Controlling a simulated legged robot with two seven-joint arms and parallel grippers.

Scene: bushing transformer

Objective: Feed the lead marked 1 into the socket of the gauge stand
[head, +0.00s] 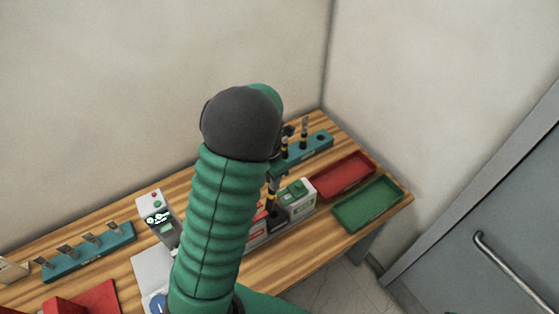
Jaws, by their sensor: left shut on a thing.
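My left arm rises through the middle of the view and hides much of the bench. My left gripper (273,176) is mostly hidden behind it, shut on a dark lead with yellow bands (271,188). The lead hangs roughly upright over a dark part between small red-and-white and green-and-white units; I cannot tell whether it touches. Other banded leads (304,134) stand in a teal rack (317,146) behind. I cannot read any lead's number or tell for sure which unit is the gauge stand. My right gripper is not in view.
A red tray (343,175) and a green tray (367,203) lie at the bench's right end. A white device with buttons (155,204) and a teal rack with metal pieces (88,252) stand left of my arm.

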